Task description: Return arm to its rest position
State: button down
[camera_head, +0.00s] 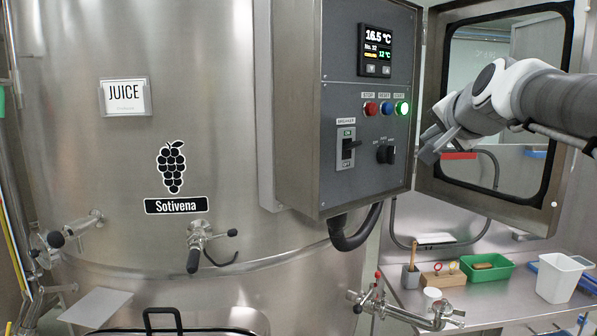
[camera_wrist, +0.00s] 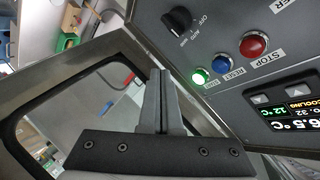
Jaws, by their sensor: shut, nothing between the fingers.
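My gripper (camera_head: 431,153) is at the right of the head view, just right of the control box and in front of its open windowed door. The wrist view shows its two fingers (camera_wrist: 160,100) pressed together with nothing between them. The fingertips are apart from the control panel's buttons. My arm reaches in from the right edge of the head view.
The grey control box (camera_head: 345,180) is on the steel vat (camera_head: 90,180), its green button (camera_head: 402,108) lit. The open door (camera_head: 500,195) hangs close behind my gripper. A steel table (camera_head: 500,305) below holds a green bin (camera_head: 487,268) and a white container (camera_head: 560,278).

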jog(key=s+a+f+n+g, duration=0.4)
jog(key=s+a+f+n, duration=0.1)
jog(key=s+f, duration=0.9)
jog(key=s+a+f+n+g+y, duration=0.1)
jog(key=s+a+f+n+g, duration=0.3)
jog(key=s+f, duration=1)
jog(key=a+n, duration=0.2)
jog(key=a, duration=0.2)
jog(key=shift+a+n, duration=0.25)
jog(key=shift+n, duration=0.05)
jog(key=shift+w+d, duration=0.1)
